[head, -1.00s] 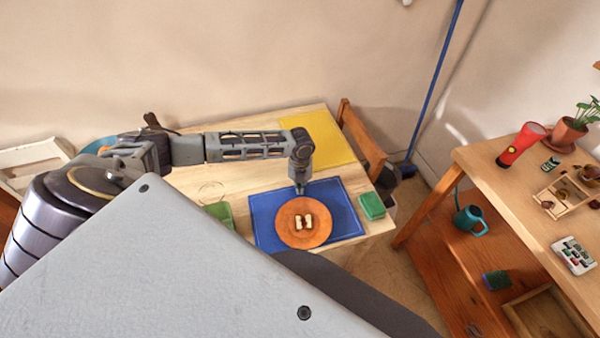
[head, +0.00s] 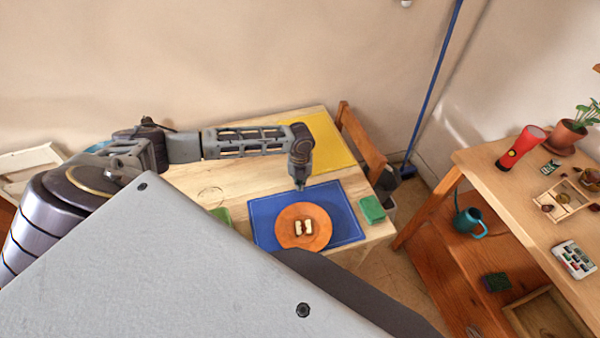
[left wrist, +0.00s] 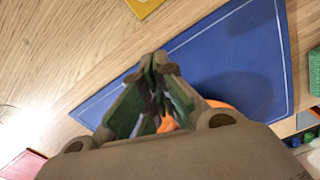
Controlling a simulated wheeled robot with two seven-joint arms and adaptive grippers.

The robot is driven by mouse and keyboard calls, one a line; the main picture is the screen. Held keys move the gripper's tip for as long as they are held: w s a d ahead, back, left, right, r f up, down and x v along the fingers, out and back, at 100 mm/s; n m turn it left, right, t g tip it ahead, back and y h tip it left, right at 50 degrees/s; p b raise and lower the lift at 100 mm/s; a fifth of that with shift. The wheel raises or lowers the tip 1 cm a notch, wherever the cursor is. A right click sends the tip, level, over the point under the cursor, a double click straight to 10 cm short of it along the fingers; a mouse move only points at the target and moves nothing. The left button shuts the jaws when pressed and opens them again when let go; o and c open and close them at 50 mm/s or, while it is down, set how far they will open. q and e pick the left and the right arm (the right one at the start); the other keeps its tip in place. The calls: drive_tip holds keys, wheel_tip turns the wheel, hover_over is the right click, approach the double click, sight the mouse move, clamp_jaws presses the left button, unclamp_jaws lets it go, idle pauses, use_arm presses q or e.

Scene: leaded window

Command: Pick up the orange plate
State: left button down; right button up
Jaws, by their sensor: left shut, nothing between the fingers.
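The orange plate (head: 290,237) lies on the blue placemat (head: 345,215), with two small pale pieces (head: 303,227) on it. My left gripper (head: 299,186) is shut and empty, pointing down above the back part of the placemat, behind the plate in the picture. In the left wrist view its fingertips (left wrist: 156,62) meet over the blue placemat (left wrist: 235,60). Only a sliver of the orange plate (left wrist: 168,124) shows there, mostly hidden behind the fingers and gripper body. My right gripper is in neither view.
A green block (head: 372,209) sits at the placemat's right, and another green item (head: 222,214) at its left. A yellow placemat (head: 332,142) lies behind. A chair (head: 362,140) stands at the table's right end. A wooden shelf unit (head: 480,170) stands farther right.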

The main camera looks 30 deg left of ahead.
use_arm(q)
drive_tip(key=shift+r, duration=0.45)
wheel_tip(320, 180, up, 6)
drive_tip(key=shift+r, duration=0.25)
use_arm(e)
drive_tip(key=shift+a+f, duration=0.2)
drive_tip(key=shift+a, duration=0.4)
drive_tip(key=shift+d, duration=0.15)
